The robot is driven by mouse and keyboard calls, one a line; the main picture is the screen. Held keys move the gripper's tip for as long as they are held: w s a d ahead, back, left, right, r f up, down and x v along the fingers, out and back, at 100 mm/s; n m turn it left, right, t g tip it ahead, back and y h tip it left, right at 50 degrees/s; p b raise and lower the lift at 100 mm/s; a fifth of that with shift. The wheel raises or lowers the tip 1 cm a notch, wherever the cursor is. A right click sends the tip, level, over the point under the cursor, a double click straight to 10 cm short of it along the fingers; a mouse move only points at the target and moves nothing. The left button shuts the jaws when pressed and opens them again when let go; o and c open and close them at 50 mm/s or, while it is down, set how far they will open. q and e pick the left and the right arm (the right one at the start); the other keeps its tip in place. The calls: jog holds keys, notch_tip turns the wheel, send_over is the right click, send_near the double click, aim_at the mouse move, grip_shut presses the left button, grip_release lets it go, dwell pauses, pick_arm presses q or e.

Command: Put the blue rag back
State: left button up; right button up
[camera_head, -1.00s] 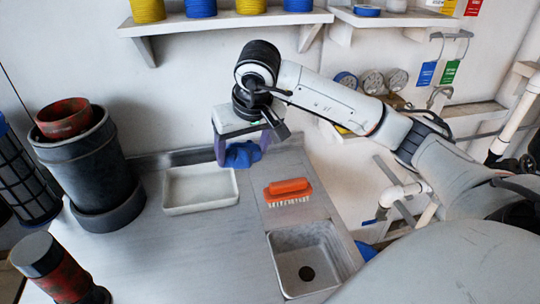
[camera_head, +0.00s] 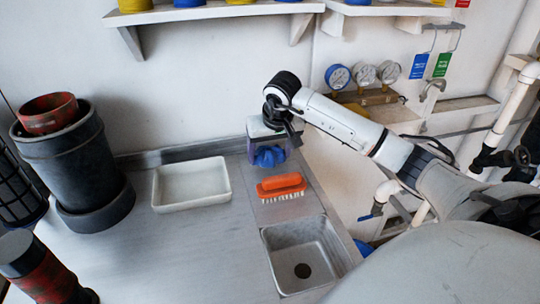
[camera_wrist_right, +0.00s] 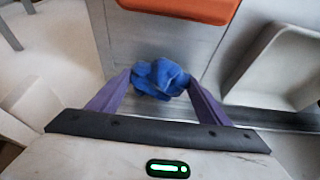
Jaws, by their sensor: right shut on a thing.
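The blue rag (camera_head: 268,156) is a crumpled bundle between the fingers of my right gripper (camera_head: 268,152), above the back of the counter behind the orange brush. In the right wrist view the rag (camera_wrist_right: 160,78) sits between the two purple fingertips (camera_wrist_right: 158,82), and both touch its sides. My right gripper is shut on it. How high the rag is above the counter is hard to tell. My left gripper is not in view.
An orange brush (camera_head: 281,184) lies just in front of the rag, beside the sink (camera_head: 275,240). A shallow white tray (camera_head: 160,188) is to its left. A dark bucket stack (camera_head: 72,165) stands farther left. Gauges (camera_head: 338,77) and pipes are at right.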

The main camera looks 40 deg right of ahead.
jog(key=shift+f, duration=0.8)
jog(key=shift+f, duration=0.1)
jog(key=o, duration=1)
jog(key=shift+r, duration=0.55)
jog(key=v, duration=1.1)
jog(key=shift+s+a+p, duration=0.1)
jog(key=shift+s+p, duration=0.1)
jog(key=shift+p, duration=0.15)
